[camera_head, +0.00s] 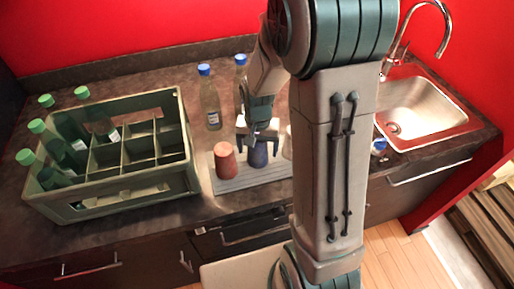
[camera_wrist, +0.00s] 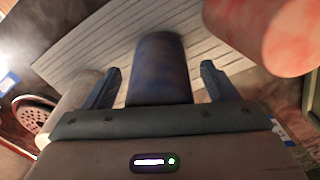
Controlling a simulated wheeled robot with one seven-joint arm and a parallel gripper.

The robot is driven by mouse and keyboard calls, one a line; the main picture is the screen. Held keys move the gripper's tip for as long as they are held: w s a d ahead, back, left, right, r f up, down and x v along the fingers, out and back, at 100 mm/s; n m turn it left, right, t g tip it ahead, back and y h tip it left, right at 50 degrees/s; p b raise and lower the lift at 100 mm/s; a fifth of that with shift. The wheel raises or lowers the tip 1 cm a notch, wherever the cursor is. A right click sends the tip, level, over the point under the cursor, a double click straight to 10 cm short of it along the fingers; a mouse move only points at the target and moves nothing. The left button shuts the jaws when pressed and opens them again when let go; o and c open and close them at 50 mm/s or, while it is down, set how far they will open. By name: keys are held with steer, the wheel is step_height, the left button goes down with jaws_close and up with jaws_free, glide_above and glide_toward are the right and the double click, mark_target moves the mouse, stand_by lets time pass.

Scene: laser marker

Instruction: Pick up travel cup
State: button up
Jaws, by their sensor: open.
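A dark blue cup (camera_head: 258,155) stands on a ribbed grey mat (camera_head: 228,187) on the counter. It looks like the travel cup, though I cannot confirm this. In the wrist view the blue cup (camera_wrist: 159,70) lies between the two fingers of my gripper (camera_wrist: 160,84), with a gap on each side. My gripper (camera_head: 258,134) is open and comes down over the cup from above and behind.
A red cup (camera_head: 225,160) stands close left of the blue one; a pale cup (camera_wrist: 72,95) is on the other side. A green crate (camera_head: 150,190) with bottles is at left. Bottles (camera_head: 210,100) stand behind; a sink (camera_head: 425,105) is right.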

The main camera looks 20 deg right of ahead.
steer(key=c, duration=1.1)
steer(key=shift+c, duration=0.2)
